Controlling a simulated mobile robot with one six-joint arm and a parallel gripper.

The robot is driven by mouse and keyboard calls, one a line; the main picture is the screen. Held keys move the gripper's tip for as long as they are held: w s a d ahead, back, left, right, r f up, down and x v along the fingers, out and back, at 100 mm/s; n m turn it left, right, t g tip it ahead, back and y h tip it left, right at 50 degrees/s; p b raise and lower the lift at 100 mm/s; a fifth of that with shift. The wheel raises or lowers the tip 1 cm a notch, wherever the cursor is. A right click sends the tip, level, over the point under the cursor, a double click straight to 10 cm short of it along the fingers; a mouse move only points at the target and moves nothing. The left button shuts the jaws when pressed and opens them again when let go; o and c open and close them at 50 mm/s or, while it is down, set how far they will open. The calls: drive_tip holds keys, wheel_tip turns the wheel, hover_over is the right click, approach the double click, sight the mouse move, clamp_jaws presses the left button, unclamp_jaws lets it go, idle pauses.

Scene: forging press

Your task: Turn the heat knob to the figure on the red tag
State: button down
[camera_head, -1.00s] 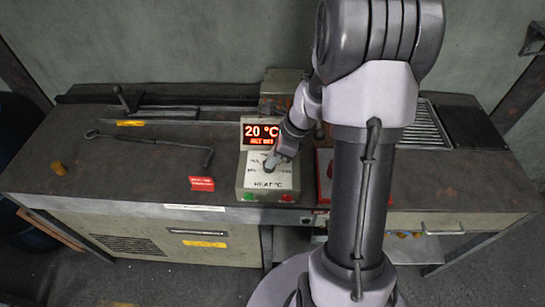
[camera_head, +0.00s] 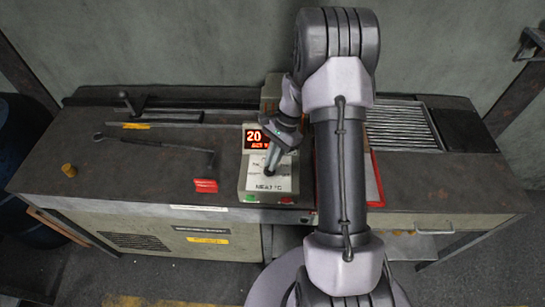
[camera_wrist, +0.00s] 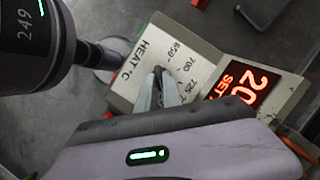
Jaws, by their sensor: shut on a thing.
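The heat control box (camera_head: 255,196) is pale, marked "HEAT °C", and stands near the front edge of the bench. Its dial face (camera_wrist: 150,30) shows figures such as 650, 700 and 725 in the wrist view. The red display (camera_head: 256,138) behind it reads 20, partly covered by my arm; it also shows in the wrist view (camera_wrist: 253,87). My gripper (camera_head: 271,168) points down at the dial, shut on the heat knob (camera_wrist: 157,72), which is mostly hidden between the fingers. The red tag (camera_head: 206,185) lies on the bench left of the box; its writing is too small to read.
A long dark rod tool (camera_head: 150,142) lies at the left of the bench, with a small brass piece (camera_head: 68,170) nearer the edge. A red-edged board (camera_head: 375,180) is partly hidden behind my arm. A grille (camera_head: 400,128) is at the right.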

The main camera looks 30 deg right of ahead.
drive_tip(key=shift+w+a+n+g+h+p, duration=0.15)
drive_tip(key=shift+n+g+p, duration=0.35)
drive_tip(key=shift+n, duration=0.65)
drive_tip(key=shift+w+d+n+g+h+p, duration=0.1)
drive_tip(key=shift+n+g+h+p, duration=0.25)
drive_tip(key=shift+n, duration=0.8)
drive_tip(key=c, duration=1.5)
unclamp_jaws()
drive_tip(key=p+v, duration=0.3)
drive_tip(key=v, duration=1.4)
drive_tip(key=shift+r+p, duration=0.2)
drive_tip(key=shift+p, duration=0.15)
drive_tip(key=shift+w, duration=0.1)
